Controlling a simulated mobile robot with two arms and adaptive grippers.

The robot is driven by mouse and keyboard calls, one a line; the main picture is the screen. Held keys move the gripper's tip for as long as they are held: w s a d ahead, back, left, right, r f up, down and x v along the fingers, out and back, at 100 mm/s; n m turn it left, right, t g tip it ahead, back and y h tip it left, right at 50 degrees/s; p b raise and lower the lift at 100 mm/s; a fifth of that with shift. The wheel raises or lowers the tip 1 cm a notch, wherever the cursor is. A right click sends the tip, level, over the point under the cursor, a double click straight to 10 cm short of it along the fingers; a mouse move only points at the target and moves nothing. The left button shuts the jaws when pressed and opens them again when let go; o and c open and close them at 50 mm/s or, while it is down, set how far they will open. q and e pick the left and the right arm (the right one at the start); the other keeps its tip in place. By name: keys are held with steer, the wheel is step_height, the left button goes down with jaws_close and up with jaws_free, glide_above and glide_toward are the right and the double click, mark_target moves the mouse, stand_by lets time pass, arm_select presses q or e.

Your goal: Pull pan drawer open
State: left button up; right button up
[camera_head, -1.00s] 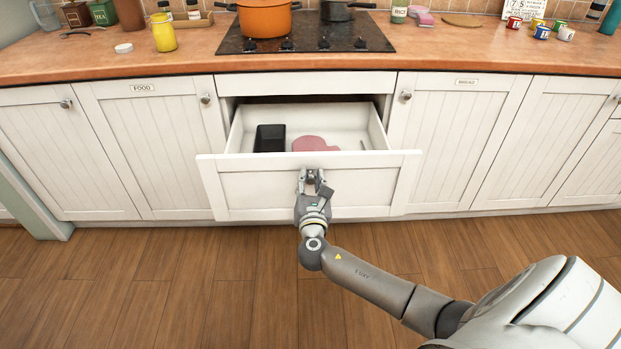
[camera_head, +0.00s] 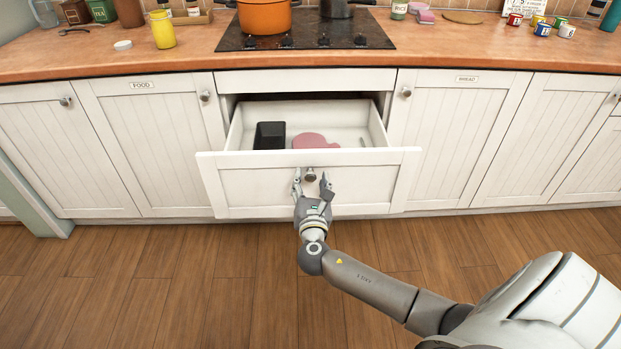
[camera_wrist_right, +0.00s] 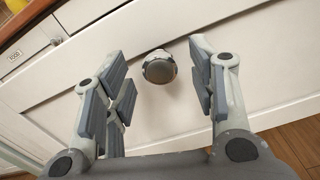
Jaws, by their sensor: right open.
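The white pan drawer (camera_head: 258,190) under the cooktop stands pulled out, with its inside showing. A black rectangular container (camera_head: 269,136) and a pink flat item (camera_head: 314,141) lie in it. Its round metal knob (camera_head: 310,175) is at the middle of the drawer front. My right gripper (camera_head: 312,184) is open in front of the drawer, its fingers to either side of the knob. In the right wrist view the knob (camera_wrist_right: 159,67) sits between the open fingers (camera_wrist_right: 160,90), with a gap on both sides. My left gripper is not in view.
The cooktop (camera_head: 305,36) above carries an orange pot (camera_head: 265,17) and a dark pan (camera_head: 337,9). Closed white cabinets flank the drawer, one labelled FOOD (camera_head: 150,140). The wooden floor (camera_head: 150,285) in front is clear apart from my right arm.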

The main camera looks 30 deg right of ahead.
steer(key=v, duration=1)
steer(key=shift+s, duration=0.15)
